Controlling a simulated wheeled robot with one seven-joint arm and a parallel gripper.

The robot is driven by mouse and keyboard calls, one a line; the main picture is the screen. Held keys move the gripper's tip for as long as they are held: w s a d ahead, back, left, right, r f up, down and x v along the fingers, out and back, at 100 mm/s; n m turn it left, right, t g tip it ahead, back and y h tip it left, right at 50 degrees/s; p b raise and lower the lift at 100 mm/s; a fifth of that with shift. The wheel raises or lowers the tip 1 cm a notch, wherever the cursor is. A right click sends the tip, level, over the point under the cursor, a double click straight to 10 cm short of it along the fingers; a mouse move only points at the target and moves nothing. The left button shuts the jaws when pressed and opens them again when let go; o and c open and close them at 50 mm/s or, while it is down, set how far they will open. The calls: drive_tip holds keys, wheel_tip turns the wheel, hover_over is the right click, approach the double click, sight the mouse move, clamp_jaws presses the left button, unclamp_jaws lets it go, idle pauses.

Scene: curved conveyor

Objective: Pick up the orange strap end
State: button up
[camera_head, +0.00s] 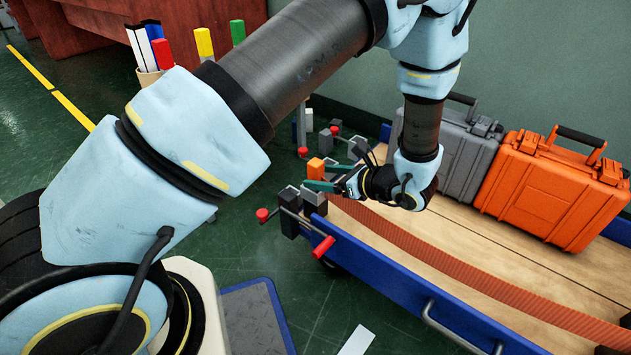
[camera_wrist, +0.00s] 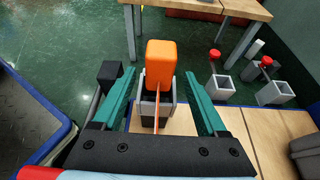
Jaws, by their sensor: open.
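The orange strap end (camera_head: 315,168) is a small upright orange block at the near-left corner of the cart, by a grey bracket. In the wrist view the orange block (camera_wrist: 160,62) stands above the bracket, with a thin orange strip running from it towards me. My gripper (camera_head: 326,178) is open, its green fingers pointing left at the block. In the wrist view my gripper (camera_wrist: 160,78) has one finger on each side of the block, with a gap on both sides. Nothing is held.
The cart (camera_head: 408,296) has a blue rim and wooden deck. A ribbed orange strap (camera_head: 450,258) lies along it. An orange case (camera_head: 540,190) and a grey case (camera_head: 462,155) stand behind. Red-knobbed brackets (camera_wrist: 222,86) are nearby. Dark green floor lies left.

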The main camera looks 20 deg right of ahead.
sight(310, 176)
drive_tip(key=b+x, duration=0.2)
drive_tip(key=x, duration=0.2)
drive_tip(key=shift+a+f+b, duration=0.15)
drive_tip(key=shift+f+b, duration=0.05)
drive_tip(key=shift+b, duration=0.15)
drive_tip(key=shift+w+a, duration=0.25)
drive_tip(key=shift+w, duration=0.3)
drive_tip(key=shift+c, duration=0.3)
clamp_jaws()
